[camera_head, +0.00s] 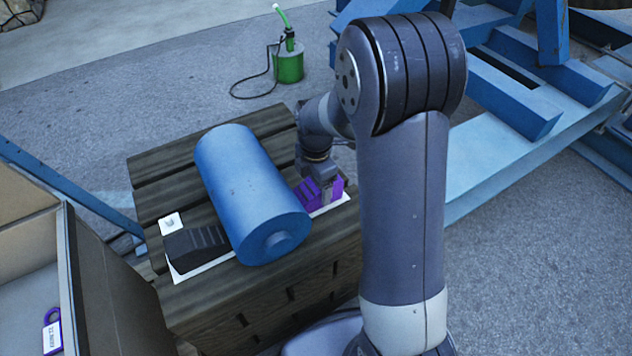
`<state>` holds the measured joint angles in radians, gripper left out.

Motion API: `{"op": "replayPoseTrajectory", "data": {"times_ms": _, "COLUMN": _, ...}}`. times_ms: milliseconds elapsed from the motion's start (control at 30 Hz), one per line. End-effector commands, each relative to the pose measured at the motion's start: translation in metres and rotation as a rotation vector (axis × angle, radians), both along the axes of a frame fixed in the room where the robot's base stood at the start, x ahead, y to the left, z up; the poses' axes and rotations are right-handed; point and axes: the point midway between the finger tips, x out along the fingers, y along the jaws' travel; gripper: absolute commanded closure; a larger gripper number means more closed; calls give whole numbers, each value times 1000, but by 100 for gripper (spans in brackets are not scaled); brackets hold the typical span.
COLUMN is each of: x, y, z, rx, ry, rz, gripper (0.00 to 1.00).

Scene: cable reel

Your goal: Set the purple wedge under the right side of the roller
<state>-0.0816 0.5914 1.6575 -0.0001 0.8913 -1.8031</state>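The blue roller (248,190) lies on its side on a dark slatted wooden crate (160,160). The purple wedge (308,196) is at the roller's right side, close to its near end, over a white sheet. My gripper (326,190) reaches down onto the wedge from behind, and purple shows on both sides of it. The fingertips are small and partly hidden, so I cannot tell whether they are closed on the wedge. Whether the wedge touches the roller is also unclear. A black ridged wedge (195,243) sits against the roller's left side on a white sheet.
A small white square (171,223) lies behind the black wedge. A grey-walled box (112,285) with a purple-handled tag (52,333) stands at left. A green can (289,66) with a hose stands behind the crate. Blue steel framing (520,130) fills the right.

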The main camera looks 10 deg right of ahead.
Motion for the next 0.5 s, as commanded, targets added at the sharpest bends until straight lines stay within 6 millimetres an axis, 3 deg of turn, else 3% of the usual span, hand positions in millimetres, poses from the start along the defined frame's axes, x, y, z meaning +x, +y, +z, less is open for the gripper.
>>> {"op": "replayPoseTrajectory", "data": {"times_ms": 267, "x": -1, "y": 0, "z": 0, "rx": -1, "ry": 2, "rz": 0, "gripper": 20}}
{"op": "replayPoseTrajectory", "data": {"times_ms": 500, "x": 1, "y": 0, "z": 35, "rx": 0, "ry": -4, "rz": 0, "gripper": 20}}
